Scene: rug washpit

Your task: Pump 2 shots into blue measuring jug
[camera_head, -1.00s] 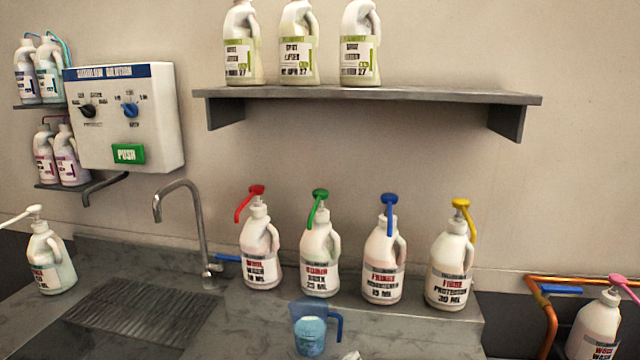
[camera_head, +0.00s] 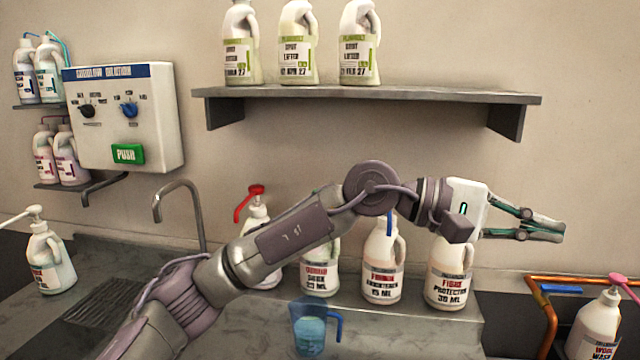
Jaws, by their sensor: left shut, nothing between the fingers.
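The blue measuring jug (camera_head: 312,332) stands on the counter at the bottom middle, upright, with blue liquid in it and its handle to the right. Behind it is a row of pump bottles: a red-pump bottle (camera_head: 256,212) mostly hidden by my arm, a bottle (camera_head: 319,276) whose pump is hidden, a blue-pump bottle (camera_head: 382,268), and a bottle (camera_head: 449,284) at the right whose top is hidden. My left gripper (camera_head: 562,234) is shut and empty, in the air right of the row, pointing right. My right gripper is not in view.
A shelf (camera_head: 400,95) with several jugs hangs above. A dilution box (camera_head: 125,115) is on the left wall, above a tap (camera_head: 180,187). A white-pump bottle (camera_head: 50,262) stands left, a pink-pump bottle (camera_head: 596,325) right, near copper pipes (camera_head: 542,300).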

